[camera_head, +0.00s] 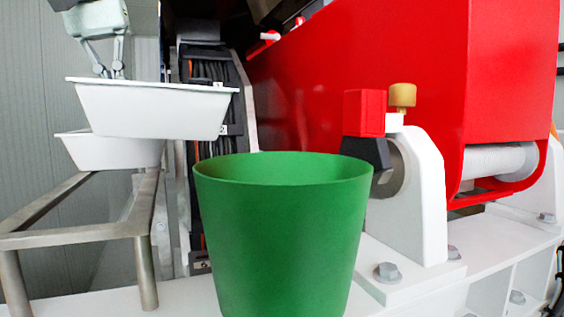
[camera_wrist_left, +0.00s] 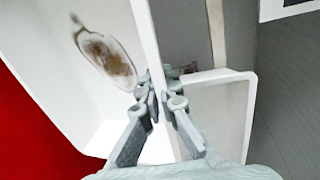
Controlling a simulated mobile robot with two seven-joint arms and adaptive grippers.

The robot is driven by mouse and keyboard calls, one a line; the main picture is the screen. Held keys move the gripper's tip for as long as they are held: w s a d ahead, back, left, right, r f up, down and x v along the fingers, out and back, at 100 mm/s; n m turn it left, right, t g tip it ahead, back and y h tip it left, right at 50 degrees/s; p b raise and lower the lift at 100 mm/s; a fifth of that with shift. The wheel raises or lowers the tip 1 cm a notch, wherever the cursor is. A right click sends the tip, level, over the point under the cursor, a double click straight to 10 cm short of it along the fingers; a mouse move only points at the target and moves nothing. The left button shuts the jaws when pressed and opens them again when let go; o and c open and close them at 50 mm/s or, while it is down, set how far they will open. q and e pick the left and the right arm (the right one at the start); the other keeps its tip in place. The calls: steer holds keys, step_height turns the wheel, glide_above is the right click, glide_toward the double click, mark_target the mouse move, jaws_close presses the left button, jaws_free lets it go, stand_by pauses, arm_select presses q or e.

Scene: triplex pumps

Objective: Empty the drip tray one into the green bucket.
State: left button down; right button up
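A white drip tray (camera_head: 150,108) hangs in the air, roughly level, at upper left in the head view. My left gripper (camera_head: 108,74) is shut on its rim from above. In the left wrist view, the fingers (camera_wrist_left: 160,100) pinch the tray wall, and a brownish puddle (camera_wrist_left: 107,60) lies on the tray floor (camera_wrist_left: 75,85). A small label on the tray is too small to read surely. The open green bucket (camera_head: 283,235) stands upright in the middle, to the right of and below the held tray; its inside is mostly hidden. My right gripper is out of view.
A second white tray (camera_head: 108,153) sits on a metal frame (camera_head: 75,232) behind and below the held one. A red machine housing (camera_head: 400,60) with a white bracket (camera_head: 425,200) and bolts stands right of the bucket. A dark cable channel (camera_head: 205,75) rises behind.

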arm_select(q)
steer(key=shift+w+a+f+g+h, duration=0.1)
steer(key=shift+w+a+g+h, duration=0.2)
steer(key=shift+g+h, duration=0.2)
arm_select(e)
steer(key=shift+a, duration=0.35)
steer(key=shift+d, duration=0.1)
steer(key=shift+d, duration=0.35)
